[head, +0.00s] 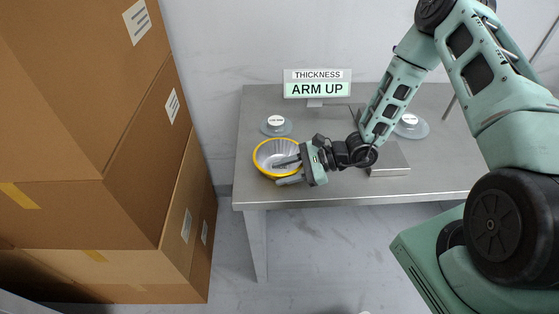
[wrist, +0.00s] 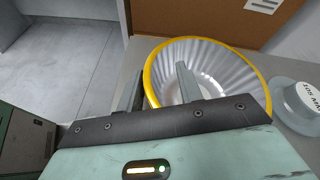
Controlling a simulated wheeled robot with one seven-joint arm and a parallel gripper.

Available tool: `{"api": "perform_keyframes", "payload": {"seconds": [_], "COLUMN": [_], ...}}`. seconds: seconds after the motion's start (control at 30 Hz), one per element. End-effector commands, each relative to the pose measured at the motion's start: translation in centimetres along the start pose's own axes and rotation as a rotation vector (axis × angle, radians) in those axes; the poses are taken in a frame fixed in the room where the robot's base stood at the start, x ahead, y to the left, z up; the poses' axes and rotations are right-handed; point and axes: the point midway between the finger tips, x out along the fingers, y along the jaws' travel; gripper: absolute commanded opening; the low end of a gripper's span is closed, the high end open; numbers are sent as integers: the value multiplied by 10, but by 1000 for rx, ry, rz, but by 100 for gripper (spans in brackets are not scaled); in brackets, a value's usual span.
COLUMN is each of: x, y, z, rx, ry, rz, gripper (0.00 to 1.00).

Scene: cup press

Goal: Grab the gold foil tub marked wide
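A foil tub with a gold-yellow rim and silver ribbed walls (head: 268,153) stands upright near the left end of the metal table. It also shows in the wrist view (wrist: 215,62). I see no readable "wide" mark on it. My gripper (head: 277,174) reaches in from the right at the tub's near side. In the wrist view my gripper (wrist: 160,68) has its fingers apart, one inside the tub and one outside, with the tub's wall between them. I see no clear contact of both fingers with the wall.
The metal table (head: 335,190) has a sign reading "THICKNESS ARM UP" (head: 317,88) at the back. A pale disc with a white label (head: 275,125) stands behind the tub, another (head: 410,126) farther right. A metal block (head: 392,160) lies right of my gripper. Stacked cardboard boxes (head: 110,130) fill the left.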

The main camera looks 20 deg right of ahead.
Motion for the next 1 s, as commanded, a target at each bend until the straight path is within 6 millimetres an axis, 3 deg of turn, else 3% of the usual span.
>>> {"api": "perform_keyframes", "payload": {"seconds": [0.07, 0.2, 0.73, 1.0], "x": [0, 0, -2, -13], "y": [0, 0, -2, -11], "z": [0, 0, 2, 28], "rx": [0, 0, -1, -4], "ry": [0, 0, 1, 2], "rz": [0, 0, 0, -2], "gripper": [36, 0, 0, 0]}}
